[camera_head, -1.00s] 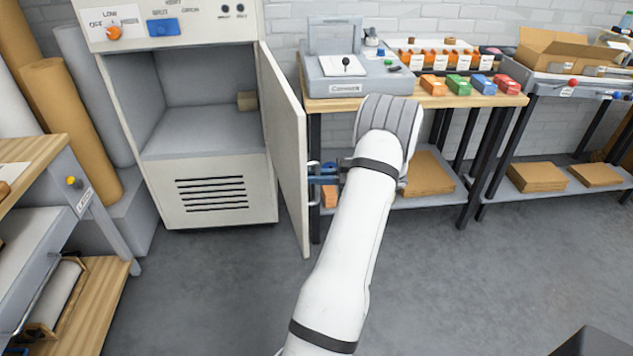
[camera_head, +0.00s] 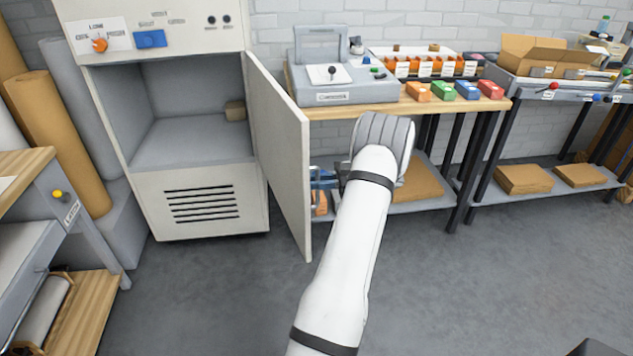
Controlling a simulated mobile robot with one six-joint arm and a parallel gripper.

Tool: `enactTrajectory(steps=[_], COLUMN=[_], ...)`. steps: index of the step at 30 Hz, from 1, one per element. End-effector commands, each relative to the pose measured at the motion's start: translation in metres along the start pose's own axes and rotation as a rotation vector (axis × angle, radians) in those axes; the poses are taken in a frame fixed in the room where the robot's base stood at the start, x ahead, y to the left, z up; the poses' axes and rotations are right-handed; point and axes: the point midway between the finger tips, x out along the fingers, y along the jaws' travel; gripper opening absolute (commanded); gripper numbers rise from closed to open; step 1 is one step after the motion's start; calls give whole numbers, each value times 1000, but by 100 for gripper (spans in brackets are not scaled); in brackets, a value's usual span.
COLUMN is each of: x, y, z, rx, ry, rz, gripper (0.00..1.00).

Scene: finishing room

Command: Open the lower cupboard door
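The lower cupboard door (camera_head: 281,150) is a pale panel hinged on the right side of the cupboard (camera_head: 201,200). My wrist and the door hide part of the fingers. I cannot tell whether they are shut on the handle or only next to it.
A workbench (camera_head: 350,108) with a grey machine and coloured boxes stands close behind my gripper on the right. Another bench (camera_head: 30,172) stands at the left. The grey floor (camera_head: 200,300) in front of the cupboard is clear.

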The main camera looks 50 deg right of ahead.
Motion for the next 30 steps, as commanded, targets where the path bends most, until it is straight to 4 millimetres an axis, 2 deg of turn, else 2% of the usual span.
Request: enactTrajectory(steps=[5, 15, 18, 22, 30], x=[-6, -61, -72, -78, -78], y=[1, 0, 0, 0, 0], z=[0, 1, 0, 0, 0], rx=[-2, 0, -1, 0, 0], ry=[-1, -1, 0, 0, 0], rz=[2, 3, 1, 0, -1], gripper=[17, 17, 17, 17, 17])
